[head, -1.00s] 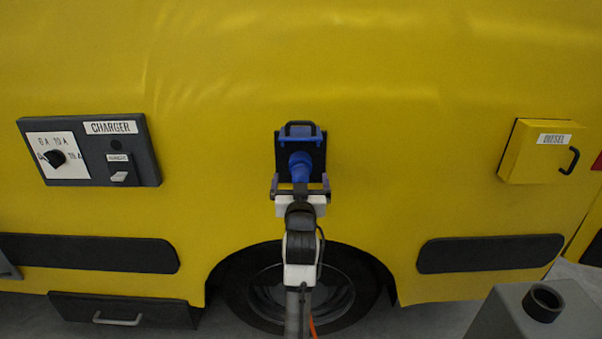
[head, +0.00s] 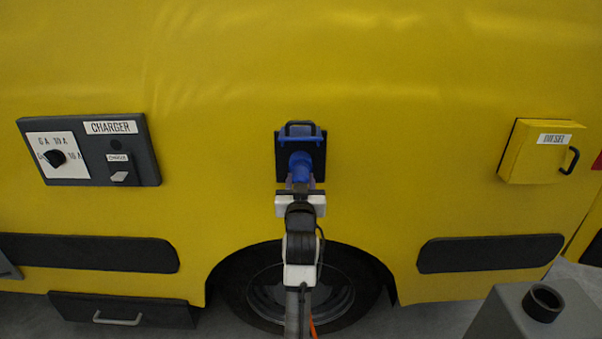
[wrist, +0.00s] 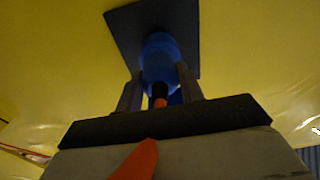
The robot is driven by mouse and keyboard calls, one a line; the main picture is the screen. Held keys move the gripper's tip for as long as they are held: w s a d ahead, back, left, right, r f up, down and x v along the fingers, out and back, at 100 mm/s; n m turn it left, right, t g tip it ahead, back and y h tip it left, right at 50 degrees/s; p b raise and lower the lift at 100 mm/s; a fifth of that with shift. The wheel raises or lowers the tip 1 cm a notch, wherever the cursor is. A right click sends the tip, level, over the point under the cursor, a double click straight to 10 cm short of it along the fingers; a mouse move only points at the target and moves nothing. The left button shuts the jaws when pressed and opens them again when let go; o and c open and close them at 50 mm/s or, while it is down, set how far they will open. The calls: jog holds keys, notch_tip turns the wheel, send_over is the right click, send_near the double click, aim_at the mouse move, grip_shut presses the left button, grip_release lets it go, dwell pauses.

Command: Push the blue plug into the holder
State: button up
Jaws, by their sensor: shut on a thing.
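The blue plug (head: 300,165) sits in a blue-lidded socket (head: 301,136) on a black plate in the yellow vehicle side. My gripper (head: 300,183) is shut on the plug's lower end, from below. In the wrist view, the fingers stand on both sides of the plug (wrist: 160,62), and its dark and orange tail shows between them. How deep the plug sits in the socket is hidden. A black ring holder (head: 543,303) stands on a grey box at the lower right, apart from the gripper; it looks empty.
A charger panel (head: 88,150) with a knob is on the left of the vehicle. A yellow diesel box (head: 540,152) with a black handle sticks out on the right. A wheel (head: 300,290) is below. An orange cable (head: 313,328) hangs by my arm.

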jog(key=shift+s+f, duration=0.1)
jog(key=shift+s, duration=2.1)
jog(key=shift+s+f, duration=0.15)
jog(key=shift+s, duration=1.85)
jog(key=shift+f, duration=0.1)
